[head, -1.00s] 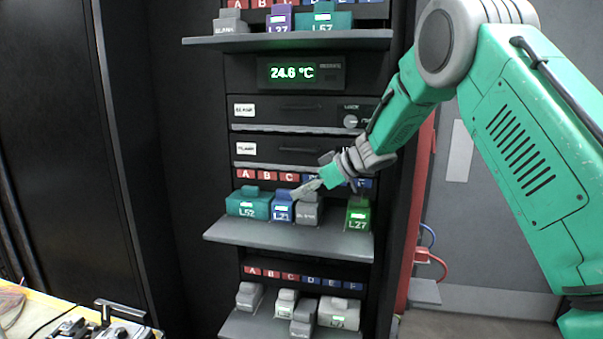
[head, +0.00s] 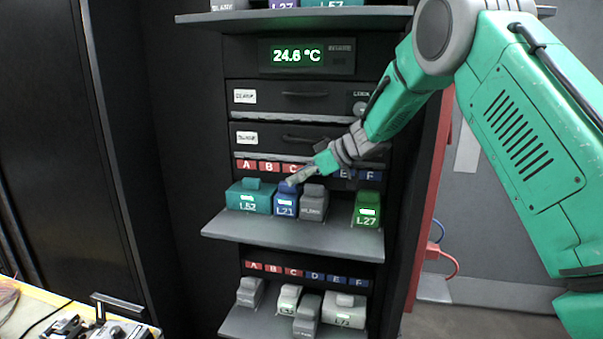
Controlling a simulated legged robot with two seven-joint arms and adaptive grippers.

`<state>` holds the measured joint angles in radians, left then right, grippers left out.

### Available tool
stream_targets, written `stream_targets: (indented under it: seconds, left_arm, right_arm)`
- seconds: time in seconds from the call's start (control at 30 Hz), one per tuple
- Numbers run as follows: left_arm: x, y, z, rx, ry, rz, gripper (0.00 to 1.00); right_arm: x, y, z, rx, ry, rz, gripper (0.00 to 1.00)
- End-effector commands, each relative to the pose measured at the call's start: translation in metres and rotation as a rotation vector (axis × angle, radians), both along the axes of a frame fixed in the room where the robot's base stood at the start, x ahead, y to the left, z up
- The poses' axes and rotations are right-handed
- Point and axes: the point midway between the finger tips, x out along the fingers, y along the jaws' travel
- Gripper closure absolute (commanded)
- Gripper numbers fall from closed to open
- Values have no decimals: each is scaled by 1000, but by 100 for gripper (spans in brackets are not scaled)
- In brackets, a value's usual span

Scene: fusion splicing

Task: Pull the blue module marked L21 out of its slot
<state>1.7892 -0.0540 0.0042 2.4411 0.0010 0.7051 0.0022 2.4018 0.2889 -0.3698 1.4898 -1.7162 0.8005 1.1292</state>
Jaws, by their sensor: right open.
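The blue module marked L21 (head: 286,204) stands on the middle shelf (head: 270,233), between a teal module marked L52 (head: 249,199) and a grey blank module (head: 314,205). My right gripper (head: 292,182) reaches in from the upper right, with its fingertips at the top of the blue module. It is open; whether the fingers touch the module's top grip is too small to tell. The front face and label of the blue module are visible. My left gripper is not in view.
A green module marked L27 (head: 367,209) stands to the right on the same shelf, past a gap. The lower shelf (head: 262,325) holds several grey modules. The upper shelf (head: 300,16) overhangs. A bench with equipment (head: 112,328) is at the lower left.

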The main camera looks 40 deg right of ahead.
Motion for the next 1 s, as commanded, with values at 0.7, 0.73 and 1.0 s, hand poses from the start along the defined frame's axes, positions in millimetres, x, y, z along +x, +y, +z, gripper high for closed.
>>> stream_targets:
  seconds: [0.7, 0.73, 1.0]
  left_arm:
    - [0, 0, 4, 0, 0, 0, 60]
    - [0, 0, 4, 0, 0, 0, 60]
    - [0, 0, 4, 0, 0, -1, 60]
  right_arm:
    - [40, 24, -31, -3, 0, -2, 51]
    - [40, 24, -31, -2, -1, -1, 51]
    - [40, 23, -32, -2, 0, -2, 100]
